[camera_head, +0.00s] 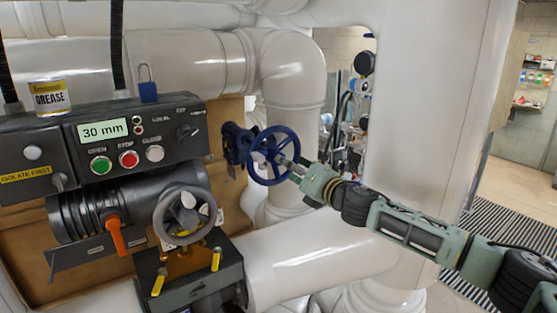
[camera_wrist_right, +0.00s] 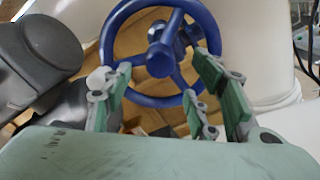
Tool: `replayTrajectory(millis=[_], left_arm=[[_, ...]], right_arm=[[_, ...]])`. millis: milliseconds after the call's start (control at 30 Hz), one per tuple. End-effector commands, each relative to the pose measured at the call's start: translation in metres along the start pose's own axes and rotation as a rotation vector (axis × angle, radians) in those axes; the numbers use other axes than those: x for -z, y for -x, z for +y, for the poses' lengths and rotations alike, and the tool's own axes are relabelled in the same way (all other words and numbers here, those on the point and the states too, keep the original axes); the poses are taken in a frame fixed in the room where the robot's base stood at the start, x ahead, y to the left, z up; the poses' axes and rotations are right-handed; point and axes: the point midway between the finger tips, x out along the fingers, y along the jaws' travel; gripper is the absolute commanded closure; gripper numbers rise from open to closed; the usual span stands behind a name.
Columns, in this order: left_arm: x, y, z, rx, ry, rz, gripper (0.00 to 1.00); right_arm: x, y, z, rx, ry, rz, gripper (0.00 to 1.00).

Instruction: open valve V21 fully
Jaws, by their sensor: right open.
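A blue handwheel (camera_head: 272,154) on a blue valve body stands beside the pipe bend in the head view. I can read no V21 tag on it. My right gripper (camera_head: 288,167) is at the wheel's lower right side, with its arm coming in from the right. In the right wrist view the handwheel (camera_wrist_right: 160,62) faces me, with its hub and spokes in sight. The fingers of my right gripper (camera_wrist_right: 158,88) are spread apart, overlapping the near rim in this view. Whether they touch it I cannot tell. My left gripper is not in view.
A grey actuator with a grey handwheel (camera_head: 184,217) and orange lever (camera_head: 116,235) is at left. Above it is a control box (camera_head: 128,133) reading 30 mm, carrying a grease tin (camera_head: 49,97) and a blue padlock (camera_head: 148,91). Thick white pipes (camera_head: 425,100) surround the valve.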

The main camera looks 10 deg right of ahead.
Motion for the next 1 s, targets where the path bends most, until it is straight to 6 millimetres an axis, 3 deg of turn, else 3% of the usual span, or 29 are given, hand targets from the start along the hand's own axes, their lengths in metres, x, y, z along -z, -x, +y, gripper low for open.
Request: replayTrajectory(millis=[100,233,567,1000], left_arm=[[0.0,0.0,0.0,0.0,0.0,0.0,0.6],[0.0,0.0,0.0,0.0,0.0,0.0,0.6],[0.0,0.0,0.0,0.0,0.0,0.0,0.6],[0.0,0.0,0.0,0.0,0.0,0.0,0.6]], right_arm=[[0.002,0.0,-0.001,0.001,-0.284,0.002,0.47],[0.001,0.0,-0.001,0.0,-0.446,0.001,0.47],[0.001,-0.003,0.0,0.0,-0.455,0.001,0.47],[0.001,-0.038,0.0,0.0,-0.453,0.001,0.47]])
